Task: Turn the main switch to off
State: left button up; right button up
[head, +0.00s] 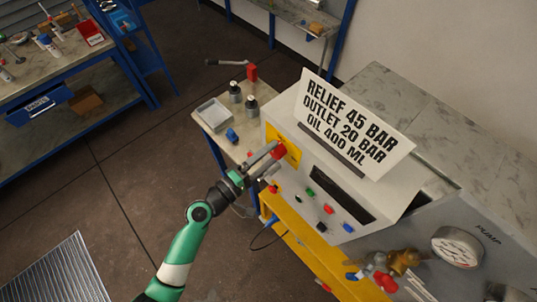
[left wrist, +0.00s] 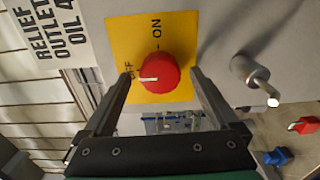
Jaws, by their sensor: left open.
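The main switch is a red round knob (left wrist: 160,72) on a yellow plate (left wrist: 178,28), on the front of the grey control box (head: 300,158). In the head view the yellow plate (head: 289,148) is partly behind my gripper. My left gripper (left wrist: 161,76) is open, with one finger on each side of the knob. I cannot tell whether they touch it. The knob's white mark points left, roughly toward the OFF lettering, which a finger partly covers. The ON lettering is clear of the fingers. My left gripper (head: 272,155) also shows in the head view. My right gripper is out of view.
A metal lever or peg (left wrist: 254,78) sticks out beside the plate. Several coloured buttons (head: 328,209) sit on the box below a sign (head: 352,128). A side table with a tray (head: 213,114) stands behind. A gauge (head: 457,246) and brass valve (head: 402,260) are at right.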

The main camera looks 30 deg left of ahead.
pick_arm(q)
jog(key=b+v, duration=0.1)
jog(key=v, duration=1)
jog(key=shift+s, duration=0.3)
